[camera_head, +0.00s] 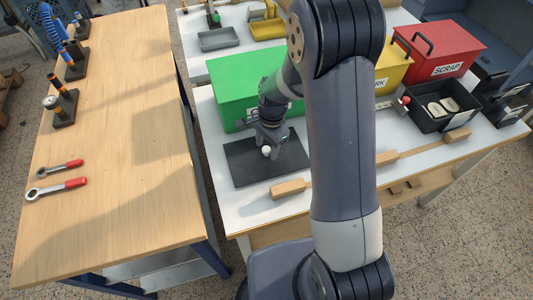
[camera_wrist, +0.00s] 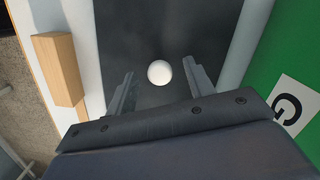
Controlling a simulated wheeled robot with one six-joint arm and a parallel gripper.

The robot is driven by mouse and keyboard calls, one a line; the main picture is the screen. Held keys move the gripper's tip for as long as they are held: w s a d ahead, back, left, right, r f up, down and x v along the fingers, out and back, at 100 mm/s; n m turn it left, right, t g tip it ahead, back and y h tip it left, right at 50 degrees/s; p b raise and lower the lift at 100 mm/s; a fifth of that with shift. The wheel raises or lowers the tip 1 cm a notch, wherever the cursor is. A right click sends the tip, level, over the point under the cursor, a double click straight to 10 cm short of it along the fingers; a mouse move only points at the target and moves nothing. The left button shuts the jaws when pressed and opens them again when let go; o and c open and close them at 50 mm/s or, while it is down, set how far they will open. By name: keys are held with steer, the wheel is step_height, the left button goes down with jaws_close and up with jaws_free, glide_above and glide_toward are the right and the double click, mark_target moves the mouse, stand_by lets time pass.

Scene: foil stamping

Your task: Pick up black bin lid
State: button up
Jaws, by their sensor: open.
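The black bin lid (camera_head: 242,167) is a flat dark plate lying on the white table in front of the green box. It has a round white knob (camera_head: 266,150). In the wrist view the lid (camera_wrist: 140,25) fills the middle, with the knob (camera_wrist: 159,73) near its centre. My gripper (camera_head: 267,145) is over the lid at the knob. In the wrist view my gripper (camera_wrist: 159,66) is open, one finger on each side of the knob with gaps between. I cannot tell how far the fingertips are above the plate.
The green box (camera_head: 240,85) stands close behind the lid. A red SCRAP box (camera_head: 447,44), a yellow box (camera_head: 392,70) and an open black bin (camera_head: 430,122) holding pale pieces stand to the right. A wooden handle (camera_head: 289,187) lies near the front edge. A wooden bench (camera_head: 120,170) is left.

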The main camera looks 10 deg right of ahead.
steer(key=shift+c, duration=0.5)
jaws_close()
